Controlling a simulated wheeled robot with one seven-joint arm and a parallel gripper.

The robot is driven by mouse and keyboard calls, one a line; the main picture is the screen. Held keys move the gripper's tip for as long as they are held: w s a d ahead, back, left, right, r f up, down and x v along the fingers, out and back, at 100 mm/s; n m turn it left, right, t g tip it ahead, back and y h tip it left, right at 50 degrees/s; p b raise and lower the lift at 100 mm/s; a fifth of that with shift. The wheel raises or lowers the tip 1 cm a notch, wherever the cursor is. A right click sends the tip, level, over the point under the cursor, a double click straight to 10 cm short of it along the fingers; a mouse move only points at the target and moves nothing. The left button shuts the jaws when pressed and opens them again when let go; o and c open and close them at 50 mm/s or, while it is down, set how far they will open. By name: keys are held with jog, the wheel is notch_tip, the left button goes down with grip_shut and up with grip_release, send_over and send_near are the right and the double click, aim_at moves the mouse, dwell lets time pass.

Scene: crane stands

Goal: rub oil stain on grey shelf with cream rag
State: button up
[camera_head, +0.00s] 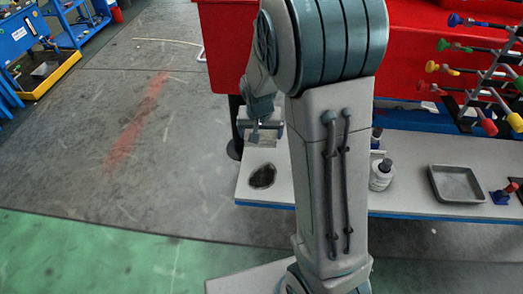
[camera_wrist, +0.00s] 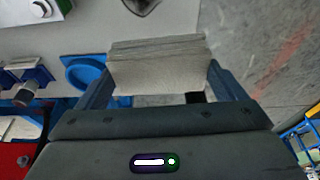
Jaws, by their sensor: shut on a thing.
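The grey shelf (camera_head: 410,150) is a long light-grey surface with a blue front edge, and it also shows in the wrist view (camera_wrist: 85,38). The dark oil stain (camera_head: 262,177) lies near its left end; part of it shows at the top edge of the wrist view (camera_wrist: 142,5). My gripper (camera_head: 261,128) is over the left end of the shelf, behind the stain in the head view. In the wrist view it is shut on the cream rag (camera_wrist: 158,72), a folded pad between the two blue fingers. I cannot tell whether the rag touches the shelf.
A white bottle (camera_head: 381,176), a grey tray (camera_head: 456,184) and a small red-and-blue item (camera_head: 503,193) stand on the shelf to the right. A rack with coloured handles (camera_head: 485,85) is at the far right. Open floor (camera_head: 130,150) lies left of the shelf.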

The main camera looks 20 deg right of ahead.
jog(key=shift+s+f+m+b, duration=0.15)
jog(key=shift+f+b, duration=0.3)
jog(key=shift+f, duration=0.1)
jog(key=shift+s+f+m+b, duration=0.1)
jog(key=shift+f+m+b, duration=0.05)
jog(key=shift+f+b, duration=0.3)
